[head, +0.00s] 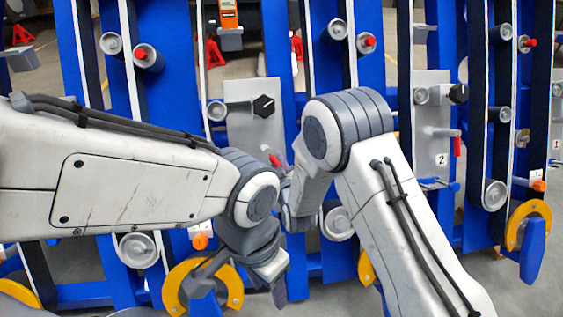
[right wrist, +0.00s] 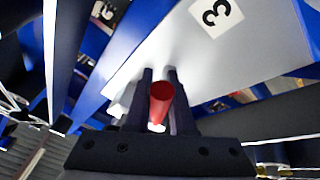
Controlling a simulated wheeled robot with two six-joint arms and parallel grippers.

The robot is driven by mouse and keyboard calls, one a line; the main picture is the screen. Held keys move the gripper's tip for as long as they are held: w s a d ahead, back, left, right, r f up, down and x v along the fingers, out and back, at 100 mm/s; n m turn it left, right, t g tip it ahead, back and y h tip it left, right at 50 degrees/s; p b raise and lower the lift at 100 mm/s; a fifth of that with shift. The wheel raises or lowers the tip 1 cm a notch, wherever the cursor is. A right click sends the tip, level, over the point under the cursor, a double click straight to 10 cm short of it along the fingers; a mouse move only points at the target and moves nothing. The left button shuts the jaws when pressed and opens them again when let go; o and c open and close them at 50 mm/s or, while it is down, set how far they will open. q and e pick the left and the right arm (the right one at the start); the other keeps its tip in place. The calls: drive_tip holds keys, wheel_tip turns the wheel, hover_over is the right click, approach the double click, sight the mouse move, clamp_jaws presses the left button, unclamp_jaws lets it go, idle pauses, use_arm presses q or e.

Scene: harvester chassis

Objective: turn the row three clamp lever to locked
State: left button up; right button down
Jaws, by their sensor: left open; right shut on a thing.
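The row three clamp lever has a red handle (right wrist: 160,103), seen between the fingers of my right gripper (right wrist: 159,75) in the right wrist view. The gripper is shut on it. The grey row three plate (right wrist: 178,58) behind it carries a "3" label. In the head view, a small red part of the lever (head: 272,157) shows at the lower part of the grey plate (head: 244,125). My right gripper is mostly hidden there behind my arms. My left gripper (head: 277,284) is open, low in front of the frame, holding nothing visible. The lever's base is hidden.
The plate carries a black knob (head: 264,106). Row two's plate (head: 431,130) with its own red lever (head: 457,146) stands to the right. Blue posts, belts and rollers (head: 138,250) crowd the frame. A yellow ring guard (head: 178,287) is left of my left gripper.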

drive_tip(key=shift+s+a+f+m+h, duration=0.3)
drive_tip(key=shift+m+h, duration=0.35)
drive_tip(key=shift+m, duration=0.8)
drive_tip(key=shift+s+a+f+m+h, duration=0.1)
drive_tip(key=shift+a+m+h, duration=0.4)
drive_tip(key=shift+m, duration=0.9)
drive_tip(key=shift+s+a+f+m+h, duration=0.2)
drive_tip(key=shift+m+h, duration=0.55)
drive_tip(key=shift+m, duration=0.7)
drive_tip(key=c, duration=0.8)
unclamp_jaws()
drive_tip(key=shift+o, duration=0.2)
drive_tip(key=shift+r, duration=0.2)
